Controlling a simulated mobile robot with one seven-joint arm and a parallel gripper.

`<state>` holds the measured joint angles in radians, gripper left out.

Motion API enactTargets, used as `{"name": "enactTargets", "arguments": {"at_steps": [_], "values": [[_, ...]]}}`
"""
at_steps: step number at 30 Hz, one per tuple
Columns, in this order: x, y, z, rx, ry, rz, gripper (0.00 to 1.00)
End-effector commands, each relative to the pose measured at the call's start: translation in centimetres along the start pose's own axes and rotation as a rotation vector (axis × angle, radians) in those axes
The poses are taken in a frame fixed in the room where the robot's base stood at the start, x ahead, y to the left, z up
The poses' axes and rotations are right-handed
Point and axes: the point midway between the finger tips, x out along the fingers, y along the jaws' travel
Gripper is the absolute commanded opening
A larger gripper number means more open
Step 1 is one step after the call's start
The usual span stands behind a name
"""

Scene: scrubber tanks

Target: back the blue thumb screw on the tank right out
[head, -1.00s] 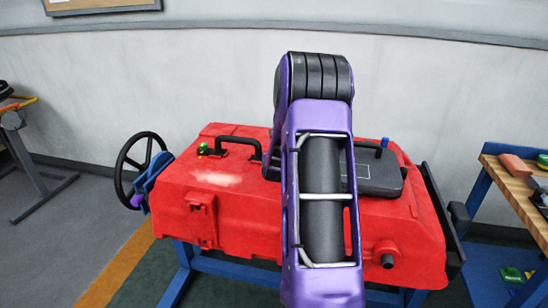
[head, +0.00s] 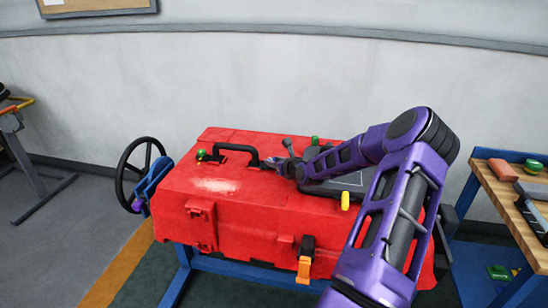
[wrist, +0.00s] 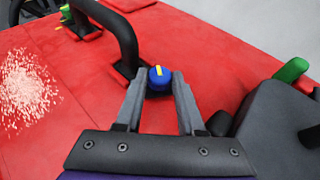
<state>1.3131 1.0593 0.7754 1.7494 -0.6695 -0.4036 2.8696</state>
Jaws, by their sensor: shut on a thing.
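The blue thumb screw (wrist: 159,80), with a yellow mark on its top, stands on the red tank (wrist: 60,120) just in front of a black arched handle. In the wrist view my gripper (wrist: 158,76) has one grey finger on each side of the screw's head and is shut on it. In the head view my gripper (head: 280,164) reaches in from the right to the middle of the red tank's top (head: 180,180). The screw is too small and covered there to make out. Its lower shaft is hidden in both views.
The black handle (head: 236,148) rises close to the screw. A black lid (head: 345,185), a green knob (head: 315,140) and a yellow knob (head: 345,200) lie right of it. A handwheel (head: 138,165) is at the tank's left end. A wooden bench (head: 505,200) stands at right.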

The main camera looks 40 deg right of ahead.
Motion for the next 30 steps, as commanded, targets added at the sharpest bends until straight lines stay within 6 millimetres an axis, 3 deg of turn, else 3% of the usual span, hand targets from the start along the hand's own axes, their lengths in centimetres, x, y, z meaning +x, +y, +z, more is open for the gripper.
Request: {"name": "enactTargets", "arguments": {"at_steps": [17,18,23,30], "values": [[0.04,-0.03,-0.33,-0.007,0.006,0.019,0.0],[0.04,-0.03,-0.34,-0.007,0.006,0.019,0.4],[0.03,-0.03,-0.28,-0.007,0.005,0.019,0.69],[0.03,-0.04,-0.16,-0.007,0.003,0.019,0.69]]}}
